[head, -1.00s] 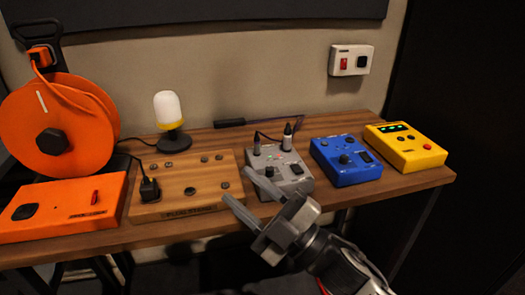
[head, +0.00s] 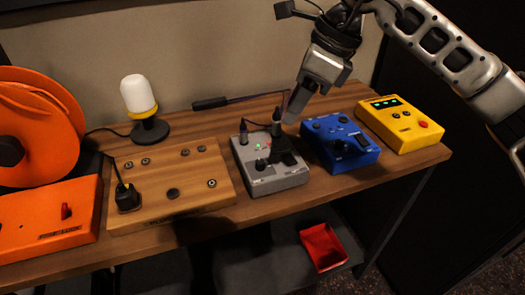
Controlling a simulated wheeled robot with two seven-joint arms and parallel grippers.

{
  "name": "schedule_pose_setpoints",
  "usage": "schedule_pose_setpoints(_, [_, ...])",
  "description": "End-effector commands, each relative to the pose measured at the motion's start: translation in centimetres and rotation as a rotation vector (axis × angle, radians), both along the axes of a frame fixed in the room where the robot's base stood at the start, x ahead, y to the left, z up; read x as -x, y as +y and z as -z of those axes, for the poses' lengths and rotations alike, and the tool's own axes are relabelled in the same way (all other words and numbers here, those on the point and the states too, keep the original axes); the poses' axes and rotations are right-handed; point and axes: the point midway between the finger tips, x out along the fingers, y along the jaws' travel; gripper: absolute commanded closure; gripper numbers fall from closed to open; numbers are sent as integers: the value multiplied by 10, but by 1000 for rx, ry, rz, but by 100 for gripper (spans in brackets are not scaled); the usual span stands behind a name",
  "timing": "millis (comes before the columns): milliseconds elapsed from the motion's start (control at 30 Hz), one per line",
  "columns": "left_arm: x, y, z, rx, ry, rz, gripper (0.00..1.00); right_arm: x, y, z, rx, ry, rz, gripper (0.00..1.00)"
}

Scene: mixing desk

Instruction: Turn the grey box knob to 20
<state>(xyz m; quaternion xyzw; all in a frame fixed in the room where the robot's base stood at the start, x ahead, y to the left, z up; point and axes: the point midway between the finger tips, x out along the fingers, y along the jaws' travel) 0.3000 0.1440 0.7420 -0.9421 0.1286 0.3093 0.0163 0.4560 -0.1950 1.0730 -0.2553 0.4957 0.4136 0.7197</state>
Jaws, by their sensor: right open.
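The grey box (head: 270,178) sits on the wooden desk, between the wooden board and the blue box. Its small dark knob (head: 261,164) is on the near left part of the top face; the value it points at is too small to read. Two dark plugs stand in the back of the box, and small green and red lights show beside them. My right gripper (head: 295,106) comes down from above, over the back right of the grey box, apart from the knob. It is open; its fingers partly overlap in this view. My left gripper is not in view.
The blue box (head: 345,160) and yellow box (head: 408,140) stand to the right. The wooden board (head: 205,195) with a black plug, a lamp (head: 139,100) and the orange box (head: 40,235) are to the left. A red tray (head: 323,247) lies below the desk.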

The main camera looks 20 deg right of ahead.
Motion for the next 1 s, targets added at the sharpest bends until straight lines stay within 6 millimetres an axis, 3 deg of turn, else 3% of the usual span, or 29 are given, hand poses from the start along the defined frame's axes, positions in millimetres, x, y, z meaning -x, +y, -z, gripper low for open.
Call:
schedule_pose_setpoints(400, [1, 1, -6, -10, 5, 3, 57, -13, 33, 82, -4, 5, -4, 59])
schedule_pose_setpoints(600, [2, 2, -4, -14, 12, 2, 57, -19, 44, 114, -5, 3, -3, 59])
schedule_pose_setpoints(800, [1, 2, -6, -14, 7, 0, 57, -22, 50, 128, -6, 1, -3, 59])
schedule_pose_setpoints(1000, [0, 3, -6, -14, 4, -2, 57, -23, 51, 131, -5, 1, -2, 59])
